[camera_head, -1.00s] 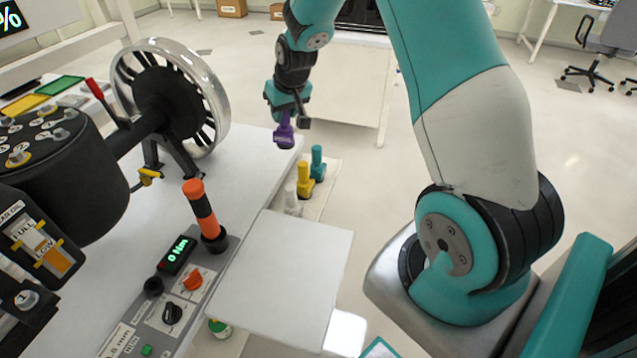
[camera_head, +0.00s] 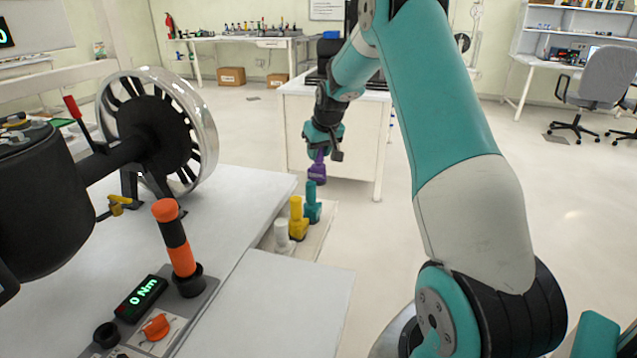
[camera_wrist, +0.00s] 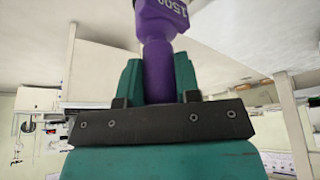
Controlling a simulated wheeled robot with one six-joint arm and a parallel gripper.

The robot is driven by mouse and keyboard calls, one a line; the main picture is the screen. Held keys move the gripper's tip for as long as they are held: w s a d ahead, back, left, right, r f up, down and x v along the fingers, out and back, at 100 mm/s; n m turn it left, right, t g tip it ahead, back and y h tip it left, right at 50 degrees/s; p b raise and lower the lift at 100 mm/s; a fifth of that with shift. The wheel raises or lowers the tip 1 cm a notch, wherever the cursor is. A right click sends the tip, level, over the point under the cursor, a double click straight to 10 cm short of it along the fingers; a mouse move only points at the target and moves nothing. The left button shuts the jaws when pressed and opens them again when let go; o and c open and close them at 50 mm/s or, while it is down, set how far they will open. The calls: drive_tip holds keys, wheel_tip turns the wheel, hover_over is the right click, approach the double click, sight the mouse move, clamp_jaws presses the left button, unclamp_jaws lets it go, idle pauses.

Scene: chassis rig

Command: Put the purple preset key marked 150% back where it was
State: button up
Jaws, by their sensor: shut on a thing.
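The purple preset key (camera_head: 317,168) is in my gripper (camera_head: 318,150), held in the air behind the row of other keys. In the wrist view the purple key (camera_wrist: 158,60) stands between the two teal fingers, and part of its 150% marking shows on its wide end. My gripper (camera_wrist: 158,82) is shut on its narrow shaft. A teal key (camera_head: 312,203), a yellow key (camera_head: 298,218) and a white key (camera_head: 283,236) stand upright in a row on a pale shelf (camera_head: 318,240) beside the bench. The key's own place cannot be told for sure.
A bench (camera_head: 225,205) on the left carries a chrome handwheel (camera_head: 205,125), an orange and black handle (camera_head: 174,238) and a display (camera_head: 141,298) reading 0 Nm. A white cabinet (camera_head: 350,150) stands behind my gripper. Open floor lies to the right.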

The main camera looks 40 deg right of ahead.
sight(318, 178)
wheel_tip(318, 178, down, 9)
drive_tip(key=shift+r, duration=0.2)
idle(0.3)
drive_tip(key=o, duration=0.9)
drive_tip(key=shift+f, duration=0.15)
